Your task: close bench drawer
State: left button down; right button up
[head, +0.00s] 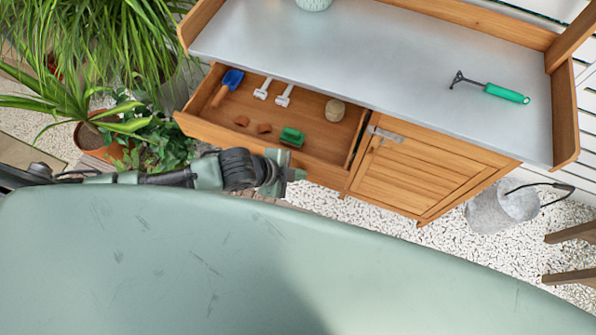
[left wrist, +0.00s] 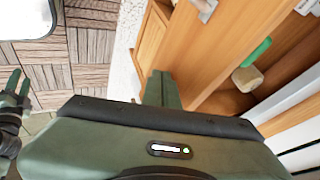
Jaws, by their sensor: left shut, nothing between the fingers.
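The bench drawer (head: 235,138) is wooden and stands pulled out from under the left part of the bench top. Its inside shows in the head view, and part of it also shows in the left wrist view (left wrist: 222,100). My left gripper (head: 294,175) is shut and empty, just in front of the drawer front near its right end. Whether it touches the wood I cannot tell. Its shut fingers stand up in the left wrist view (left wrist: 161,90). A dark green part at the left edge of that view looks like my right gripper (left wrist: 14,98); its jaws are unclear.
The drawer holds a blue scoop (head: 229,82), white labels (head: 263,89), terracotta shards (head: 242,121), a green item (head: 292,137) and a twine ball (head: 335,110). A cabinet door (head: 410,172) is to its right.

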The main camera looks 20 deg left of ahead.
aim_at(328, 114)
dwell(0.3)
pick_arm(q)
jog(key=w, duration=0.3)
jog(key=w+b, duration=0.1)
jog(key=w, duration=0.5)
jog(key=shift+d, duration=0.35)
jog(key=w+b, duration=0.1)
jog(key=w, duration=0.2)
jog(key=w+b, duration=0.2)
jog(key=w, duration=0.2)
jog(key=w+d+b, duration=0.1)
jog(key=w+b, duration=0.1)
jog(key=w, duration=0.1)
jog(key=shift+w+f, duration=0.15)
jog(key=shift+w, duration=0.25)
jog(key=shift+w+b, duration=0.3)
jog(key=shift+w, duration=0.25)
